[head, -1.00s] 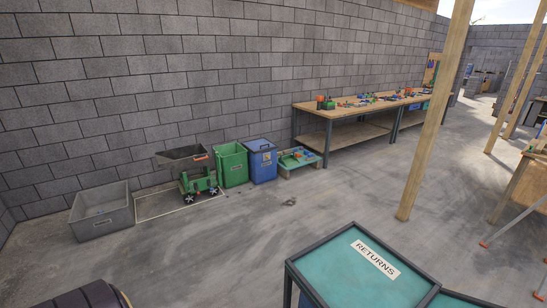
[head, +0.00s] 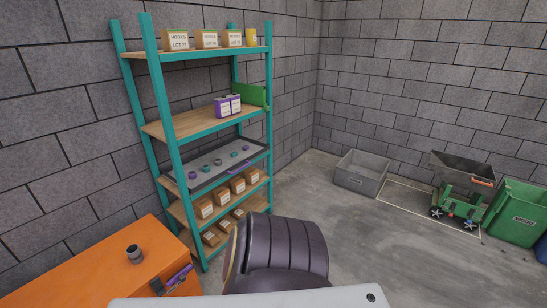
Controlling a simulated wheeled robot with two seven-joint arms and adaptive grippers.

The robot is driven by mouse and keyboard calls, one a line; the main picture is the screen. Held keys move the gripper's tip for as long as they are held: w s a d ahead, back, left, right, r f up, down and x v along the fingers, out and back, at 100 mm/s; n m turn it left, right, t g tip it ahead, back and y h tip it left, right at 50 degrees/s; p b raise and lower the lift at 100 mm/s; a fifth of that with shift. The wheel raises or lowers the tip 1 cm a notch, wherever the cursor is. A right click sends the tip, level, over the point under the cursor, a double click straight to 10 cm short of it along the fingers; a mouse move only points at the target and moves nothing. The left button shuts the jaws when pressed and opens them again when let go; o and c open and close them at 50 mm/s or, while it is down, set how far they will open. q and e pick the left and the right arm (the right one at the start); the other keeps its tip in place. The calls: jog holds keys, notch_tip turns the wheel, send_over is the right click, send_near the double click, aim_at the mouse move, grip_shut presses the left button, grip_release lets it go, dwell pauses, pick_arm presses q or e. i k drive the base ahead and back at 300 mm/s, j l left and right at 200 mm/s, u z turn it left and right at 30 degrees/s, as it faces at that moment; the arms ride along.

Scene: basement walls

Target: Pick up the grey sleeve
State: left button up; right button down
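A small dark grey, hollow-topped cylinder (head: 134,254) stands upright on the orange cabinet top (head: 80,270) at the lower left; it looks like the grey sleeve. On a pull-out grey tray (head: 190,160) in the teal shelf rack lie several small ring-like pieces, purple, teal and grey; they are too small to tell apart well. Neither of my grippers shows in this view.
The teal rack (head: 176,140) holds labelled boxes. A grey bin (head: 361,175) and green cart (head: 460,205) stand right; floor between is clear.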

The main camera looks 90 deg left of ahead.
aim_at(134, 253)
jog(key=u, duration=4.25)
jog(key=i+l+z, duration=0.1)
jog(key=i, duration=0.35)
